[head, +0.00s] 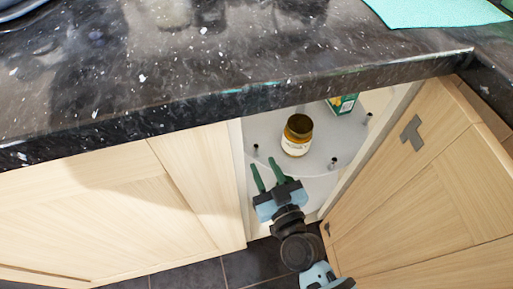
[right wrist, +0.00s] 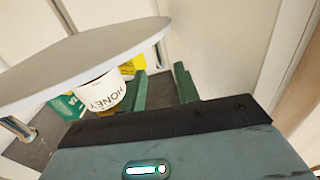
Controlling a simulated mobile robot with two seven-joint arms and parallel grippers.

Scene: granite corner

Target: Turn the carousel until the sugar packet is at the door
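The round grey carousel (head: 268,132) shows through the open corner cabinet. A honey jar (head: 297,136) with an amber body and white label stands on it; the label also shows in the right wrist view (right wrist: 103,93). My right gripper (head: 266,172) is at the cabinet opening, its two green fingers apart with nothing between them. The fingers point toward the carousel's front left edge, close to a short peg (head: 256,149); contact cannot be told. I cannot identify a sugar packet. A yellow item (right wrist: 133,65) beside the jar is only partly visible. My left gripper is out of view.
A green box (head: 343,104) is partly hidden by the countertop (head: 180,75). More pegs (head: 333,163) stand at the carousel's edge. The open wooden door (head: 415,180) bounds the right side; a closed panel (head: 110,215) is left. A turquoise cloth (head: 440,12) lies on the counter.

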